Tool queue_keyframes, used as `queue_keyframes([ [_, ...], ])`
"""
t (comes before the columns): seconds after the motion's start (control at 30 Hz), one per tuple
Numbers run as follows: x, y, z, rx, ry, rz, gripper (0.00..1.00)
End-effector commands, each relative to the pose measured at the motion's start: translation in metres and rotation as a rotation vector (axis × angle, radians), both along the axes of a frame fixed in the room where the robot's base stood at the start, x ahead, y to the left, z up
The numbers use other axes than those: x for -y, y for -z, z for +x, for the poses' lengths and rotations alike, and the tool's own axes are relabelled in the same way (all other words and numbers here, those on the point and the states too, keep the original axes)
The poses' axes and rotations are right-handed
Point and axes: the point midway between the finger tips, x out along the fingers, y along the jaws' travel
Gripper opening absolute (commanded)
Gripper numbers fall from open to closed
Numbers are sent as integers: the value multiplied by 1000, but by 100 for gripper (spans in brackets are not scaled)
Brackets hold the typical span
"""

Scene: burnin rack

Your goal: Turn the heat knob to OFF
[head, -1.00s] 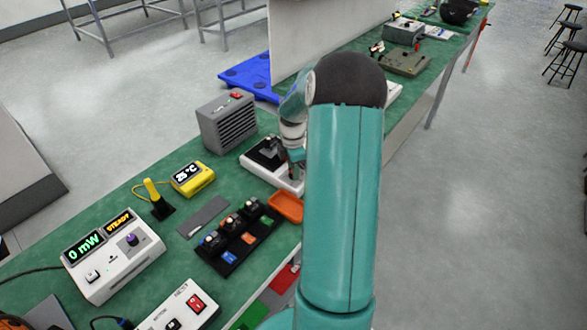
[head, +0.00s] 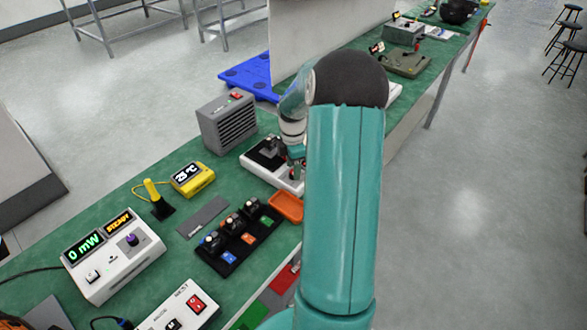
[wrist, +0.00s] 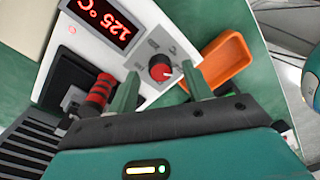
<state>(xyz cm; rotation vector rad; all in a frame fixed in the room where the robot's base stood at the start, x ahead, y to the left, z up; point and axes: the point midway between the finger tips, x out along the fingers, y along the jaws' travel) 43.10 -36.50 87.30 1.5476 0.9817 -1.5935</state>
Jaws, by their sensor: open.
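The heat knob (wrist: 160,70) is a red and dark round knob on the white panel of the heater unit (wrist: 105,55). The unit's display (wrist: 110,18) reads 125 °C in red in the wrist view. My gripper (wrist: 161,78) is open, with one green finger on each side of the knob. I cannot tell whether the fingers touch it. The knob's setting marks are too small to read. In the head view the white unit (head: 247,166) stands on the green bench, and my arm hides its right part and the knob.
An orange tray (wrist: 226,64) lies close beside the unit. A red-and-black banded part (wrist: 99,92) is near the left finger. A grey finned box (head: 226,122) stands behind, with a yellow thermometer (head: 192,179) and a black rack (head: 238,240) nearer.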

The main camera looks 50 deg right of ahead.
Motion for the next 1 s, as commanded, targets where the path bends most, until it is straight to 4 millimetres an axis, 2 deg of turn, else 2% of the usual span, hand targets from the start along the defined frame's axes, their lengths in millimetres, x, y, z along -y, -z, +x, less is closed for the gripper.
queue_keyframes([
  [0.3,2,-68,4,3,0,-4,50],
  [0.5,3,-107,5,3,-1,-3,50],
  [0.7,3,-124,6,2,-2,-1,50],
  [1.0,3,-125,6,1,-1,0,50],
])
